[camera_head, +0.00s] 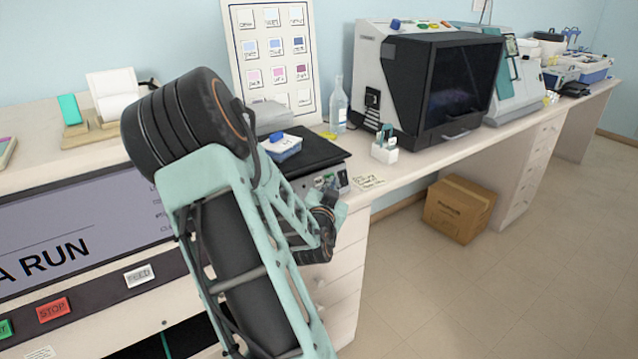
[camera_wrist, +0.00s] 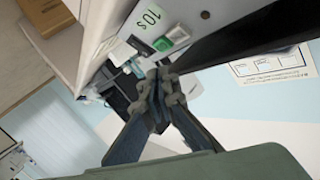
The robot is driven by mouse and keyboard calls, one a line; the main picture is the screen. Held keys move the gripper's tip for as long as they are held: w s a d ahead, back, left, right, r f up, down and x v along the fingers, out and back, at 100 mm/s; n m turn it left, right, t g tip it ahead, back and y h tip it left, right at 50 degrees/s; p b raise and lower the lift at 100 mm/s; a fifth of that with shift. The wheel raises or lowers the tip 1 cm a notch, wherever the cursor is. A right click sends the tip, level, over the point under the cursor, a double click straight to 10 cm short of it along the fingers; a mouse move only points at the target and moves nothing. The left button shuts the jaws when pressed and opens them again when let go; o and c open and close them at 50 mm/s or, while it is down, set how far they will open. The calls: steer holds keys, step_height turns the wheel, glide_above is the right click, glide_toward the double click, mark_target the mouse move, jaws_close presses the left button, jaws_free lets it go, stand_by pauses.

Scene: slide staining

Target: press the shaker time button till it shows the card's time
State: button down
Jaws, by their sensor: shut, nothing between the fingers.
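The shaker (camera_head: 312,152) stands on the counter with a dark platform on top. Its front panel also shows in the wrist view (camera_wrist: 185,20), with a white label or display reading "10 s" in green (camera_wrist: 153,15) and a green button (camera_wrist: 172,38) beside it. A dark round knob (camera_wrist: 205,15) is on the same panel. My gripper (camera_wrist: 158,75) is shut and empty, its fingertips close to the panel by the green button. I cannot tell whether they touch it. A small handwritten card (camera_head: 368,182) lies on the counter right of the shaker; its writing is too small to read.
A blue-and-white dish (camera_head: 282,147) sits on the shaker platform. A white holder with teal items (camera_head: 385,148), a clear bottle (camera_head: 339,105) and a large dark-fronted machine (camera_head: 445,85) stand to the right. A cardboard box (camera_head: 458,210) is on the floor.

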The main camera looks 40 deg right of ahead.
mark_target(318, 181)
steer(key=shift+w+d+f+b, duration=0.1)
steer(key=shift+w+f+b, duration=0.3)
steer(key=shift+w, duration=0.4)
steer(key=shift+w+d+f+b, duration=0.1)
steer(key=shift+w+f+b, duration=0.25)
steer(key=shift+w, duration=0.45)
steer(key=shift+r, duration=0.1)
steer(key=shift+w, duration=0.1)
steer(key=shift+w+f+b, duration=0.2)
steer(key=shift+w+b, duration=0.1)
steer(key=shift+b, duration=0.25)
steer(key=shift+w+f+b, duration=0.15)
steer(key=shift+w+b, duration=0.15)
steer(key=shift+b, duration=0.05)
stand_by(0.4)
stand_by(0.3)
steer(key=shift+s+r, duration=0.35)
steer(key=shift+s, duration=0.35)
steer(key=shift+s, duration=0.1)
